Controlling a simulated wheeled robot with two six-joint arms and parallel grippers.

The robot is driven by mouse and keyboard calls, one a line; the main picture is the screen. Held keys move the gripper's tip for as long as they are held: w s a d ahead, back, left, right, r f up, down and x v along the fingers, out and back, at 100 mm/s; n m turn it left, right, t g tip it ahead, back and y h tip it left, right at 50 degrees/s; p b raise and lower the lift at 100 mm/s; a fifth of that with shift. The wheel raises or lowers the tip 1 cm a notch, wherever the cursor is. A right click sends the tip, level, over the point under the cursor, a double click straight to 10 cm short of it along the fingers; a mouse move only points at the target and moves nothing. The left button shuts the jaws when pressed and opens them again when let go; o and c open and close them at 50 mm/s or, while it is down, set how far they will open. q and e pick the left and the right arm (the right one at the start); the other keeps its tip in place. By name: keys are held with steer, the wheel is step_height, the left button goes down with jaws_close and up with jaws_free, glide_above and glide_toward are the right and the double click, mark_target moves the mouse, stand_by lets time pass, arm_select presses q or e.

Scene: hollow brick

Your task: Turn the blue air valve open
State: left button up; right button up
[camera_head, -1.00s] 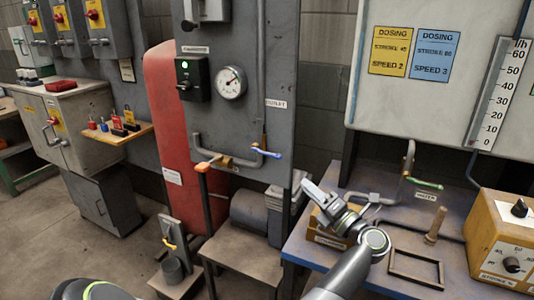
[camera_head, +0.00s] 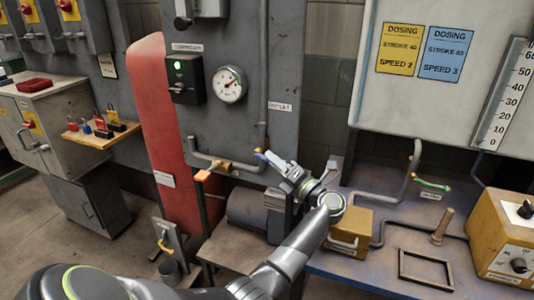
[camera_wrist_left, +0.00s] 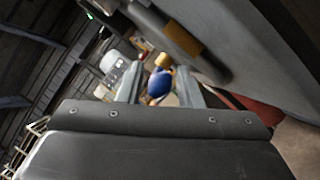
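The blue air valve handle (camera_head: 261,154) is at the lower end of the vertical outlet pipe on the grey panel, mostly hidden behind my left gripper. In the left wrist view the blue handle (camera_wrist_left: 159,84) shows nearly end-on between the two fingers, with brass-coloured fitting behind it. My left gripper (camera_head: 274,163) is open, its fingers apart and pointing at the handle. I cannot tell whether a finger touches it. My right gripper is not in view.
A gauge (camera_head: 230,85) and a green-lit switch box (camera_head: 186,80) are above on the panel. A green-handled valve (camera_head: 433,186) and a yellow box (camera_head: 350,231) are to the right at the blue bench.

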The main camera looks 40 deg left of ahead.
arm_select(q)
steer(key=shift+a+r, duration=0.15)
steer(key=shift+a, duration=0.25)
steer(key=shift+d, duration=0.1)
jaws_close()
steer(key=shift+r, duration=0.1)
